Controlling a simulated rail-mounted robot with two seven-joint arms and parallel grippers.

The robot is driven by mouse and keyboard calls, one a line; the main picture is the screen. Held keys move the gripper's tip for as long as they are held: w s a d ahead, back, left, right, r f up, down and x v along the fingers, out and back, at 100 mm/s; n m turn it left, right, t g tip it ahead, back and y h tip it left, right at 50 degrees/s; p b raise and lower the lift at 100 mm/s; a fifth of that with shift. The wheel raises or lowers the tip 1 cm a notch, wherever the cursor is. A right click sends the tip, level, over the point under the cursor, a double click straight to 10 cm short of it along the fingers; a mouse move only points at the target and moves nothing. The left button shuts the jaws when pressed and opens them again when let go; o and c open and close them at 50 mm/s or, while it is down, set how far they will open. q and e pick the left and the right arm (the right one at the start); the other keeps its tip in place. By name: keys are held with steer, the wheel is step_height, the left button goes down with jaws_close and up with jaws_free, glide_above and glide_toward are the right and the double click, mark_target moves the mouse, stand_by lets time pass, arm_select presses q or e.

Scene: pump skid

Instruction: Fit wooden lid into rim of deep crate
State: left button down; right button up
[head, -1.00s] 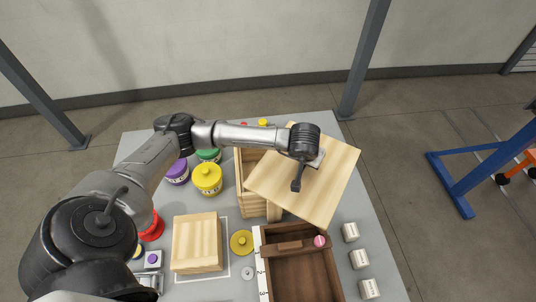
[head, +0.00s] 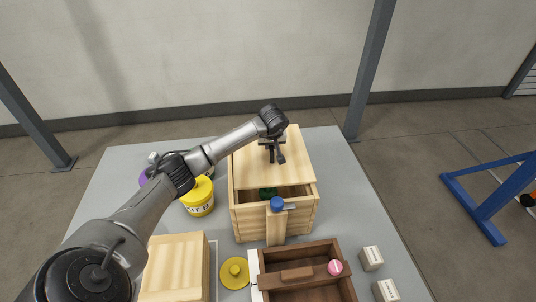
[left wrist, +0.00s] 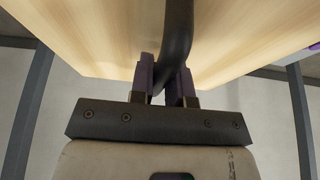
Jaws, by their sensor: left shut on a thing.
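The wooden lid (head: 250,165) is a pale, flat square panel over the back part of the deep crate (head: 303,217). A gap along the crate's front shows its inside, with something dark green (head: 268,192) in it. The lid looks roughly lined up with the crate's sides; I cannot tell whether it rests on the rim or hovers. My left gripper (head: 273,153) is above the lid. In the left wrist view its purple fingers (left wrist: 165,82) are shut on the lid's dark curved handle (left wrist: 178,30), with the lid's pale wood (left wrist: 90,35) beyond. My right gripper is not in view.
A blue knob (head: 277,204) sits at the crate's front wall. A dark brown tray (head: 342,262) stands in front, with a pink disc (head: 335,268). A yellow tub (head: 200,200) and a wooden box (head: 178,265) are left; white blocks (head: 372,257) are right.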

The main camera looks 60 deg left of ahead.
mark_target(268, 152)
arm_select(q)
steer(key=shift+s+a+f+b, duration=0.1)
steer(key=shift+a+f+b, duration=0.3)
steer(key=shift+a+f, duration=0.15)
steer(key=shift+f, duration=0.3)
step_height(268, 152, down, 5)
steer(key=b, duration=0.5)
steer(key=shift+f+b, duration=0.5)
steer(key=shift+b, duration=0.1)
steer(key=shift+f, duration=0.5)
steer(key=c, duration=1.1)
jaws_free()
steer(key=shift+o, duration=0.4)
steer(key=shift+f, duration=0.1)
